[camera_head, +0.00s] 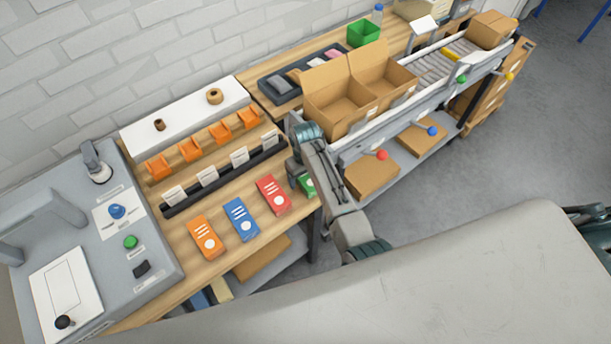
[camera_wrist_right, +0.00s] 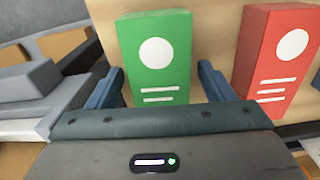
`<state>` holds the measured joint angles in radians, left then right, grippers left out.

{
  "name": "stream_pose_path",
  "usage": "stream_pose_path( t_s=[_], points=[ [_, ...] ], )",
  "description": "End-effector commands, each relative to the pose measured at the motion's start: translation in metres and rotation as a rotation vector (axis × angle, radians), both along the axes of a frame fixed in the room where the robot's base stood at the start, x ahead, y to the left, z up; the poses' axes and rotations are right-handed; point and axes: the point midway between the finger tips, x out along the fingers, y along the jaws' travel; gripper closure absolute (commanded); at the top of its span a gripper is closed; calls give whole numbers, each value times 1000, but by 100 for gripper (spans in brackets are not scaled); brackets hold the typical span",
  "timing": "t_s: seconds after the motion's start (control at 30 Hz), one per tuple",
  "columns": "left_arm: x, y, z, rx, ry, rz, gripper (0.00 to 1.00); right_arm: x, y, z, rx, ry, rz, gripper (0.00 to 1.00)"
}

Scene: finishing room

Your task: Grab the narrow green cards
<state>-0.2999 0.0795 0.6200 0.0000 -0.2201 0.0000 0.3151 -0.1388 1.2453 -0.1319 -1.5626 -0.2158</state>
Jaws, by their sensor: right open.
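The narrow green cards (camera_wrist_right: 155,50) form a box-like green pack with a white circle and white lines. It lies near the right end of the wooden bench. In the head view only a small part of the green cards (camera_head: 308,188) shows beside my right gripper (camera_head: 298,172), which hides the rest. In the right wrist view my right gripper (camera_wrist_right: 161,85) is open, with one finger on each side of the near end of the green pack. I cannot tell whether the fingers touch it. My left gripper is not in view.
A red pack (camera_head: 273,195) lies close beside the green one, then a blue pack (camera_head: 240,219) and an orange pack (camera_head: 207,238). A dark rack with white labels (camera_head: 208,177) runs behind them. Open cardboard boxes (camera_head: 338,106) stand on the conveyor to the right.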

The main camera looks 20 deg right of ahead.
Motion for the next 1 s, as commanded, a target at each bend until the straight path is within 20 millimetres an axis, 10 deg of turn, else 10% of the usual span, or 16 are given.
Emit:
stream_pose_path(
  t_s=[0.37, 0.67, 1.0],
  points=[
    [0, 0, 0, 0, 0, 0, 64, 0, 0, 1, 0, 0, 0, 79],
    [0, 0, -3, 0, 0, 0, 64, 1, 0, 6, 0, -1, 0, 79],
    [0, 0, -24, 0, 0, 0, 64, 2, 0, 65, 1, -6, -1, 79]
  ],
)
